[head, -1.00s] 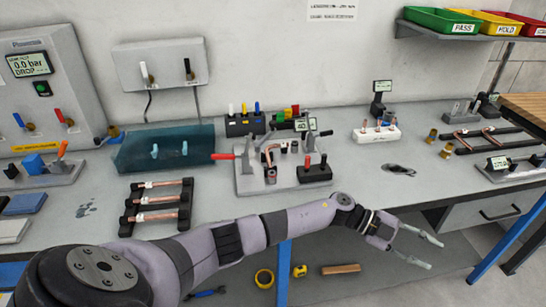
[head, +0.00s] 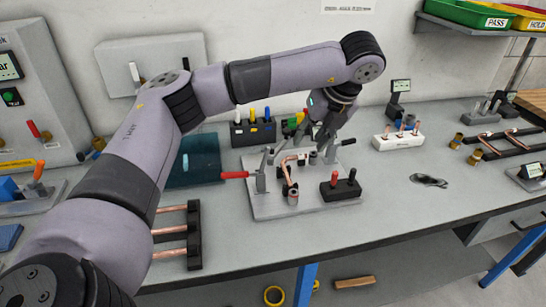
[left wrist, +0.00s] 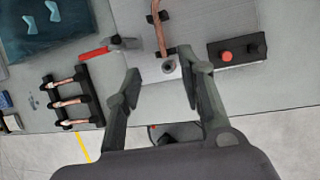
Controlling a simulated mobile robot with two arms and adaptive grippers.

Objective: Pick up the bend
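The copper bend (head: 286,168) stands in a clamp fixture on a grey base plate (head: 268,207) in the middle of the bench; part of it is hidden by the fixture. In the left wrist view the copper tube (left wrist: 159,35) runs down from the top edge to a round fitting (left wrist: 168,66). My left gripper (head: 327,137) is above the fixture, pointing down. In the left wrist view its fingers (left wrist: 160,76) are spread and empty, either side of the fitting in the picture; their height above it is unclear. My right gripper is not in view.
A red-handled clamp (head: 234,174) sticks out left of the fixture. A black block with red and black knobs (head: 342,188) sits at its right front. A rack of straight copper tubes (head: 190,236) lies left.

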